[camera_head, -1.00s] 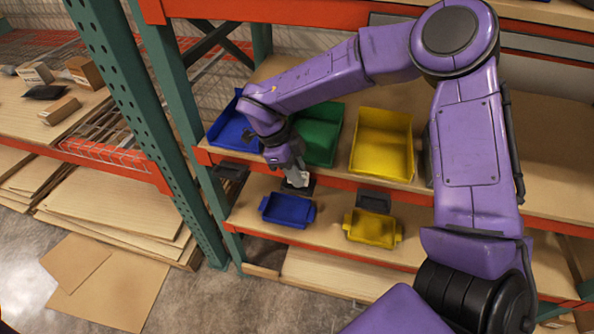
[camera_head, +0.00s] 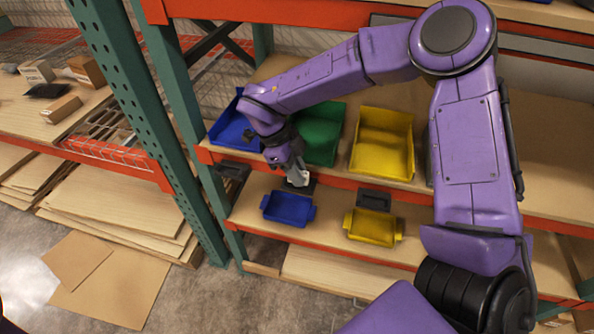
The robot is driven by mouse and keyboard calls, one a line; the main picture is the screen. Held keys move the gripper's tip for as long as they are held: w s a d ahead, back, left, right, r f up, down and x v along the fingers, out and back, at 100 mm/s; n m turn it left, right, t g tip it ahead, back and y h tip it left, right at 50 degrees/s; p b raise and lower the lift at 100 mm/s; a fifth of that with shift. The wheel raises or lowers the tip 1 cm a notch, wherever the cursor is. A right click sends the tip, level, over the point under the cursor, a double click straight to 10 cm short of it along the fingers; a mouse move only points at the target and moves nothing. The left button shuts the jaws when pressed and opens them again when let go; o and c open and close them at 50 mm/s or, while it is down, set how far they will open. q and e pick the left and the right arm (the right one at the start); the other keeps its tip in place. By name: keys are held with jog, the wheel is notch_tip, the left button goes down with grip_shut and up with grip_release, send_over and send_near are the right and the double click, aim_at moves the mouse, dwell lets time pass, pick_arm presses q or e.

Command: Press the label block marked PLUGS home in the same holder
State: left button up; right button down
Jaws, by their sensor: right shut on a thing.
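My right gripper (camera_head: 297,176) reaches down at the shelf's front edge, below the green bin (camera_head: 320,130). It is shut on a small pale block (camera_head: 299,179), taken as the label block; its marking is too small to read. The block is at a dark holder (camera_head: 310,188) on the front beam, and the fingers partly cover both. I cannot tell how deep the block sits. Other dark holders are on the beam, one below the blue bin (camera_head: 232,171) and one below the yellow bin (camera_head: 375,197). My left gripper is not in view.
A blue bin (camera_head: 232,128) and a yellow bin (camera_head: 382,145) flank the green one on the upper shelf. A blue tray (camera_head: 288,208) and a yellow tray (camera_head: 372,227) are on the lower shelf. A green upright (camera_head: 150,130) stands left.

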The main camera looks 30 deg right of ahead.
jog(key=shift+s+f+b, duration=0.1)
jog(key=shift+f+b, duration=0.3)
jog(key=shift+f, duration=0.45)
dwell(1.0)
jog(key=c, duration=1)
grip_release()
jog(key=shift+c, duration=0.2)
jog(key=shift+o, duration=0.7)
jog(key=shift+a, duration=0.15)
jog(key=shift+w+d, duration=0.2)
jog(key=shift+d, duration=0.05)
jog(key=b+v, duration=0.1)
jog(key=v, duration=0.9)
jog(key=shift+a+r+b, duration=0.2)
jog(key=shift+b, duration=0.1)
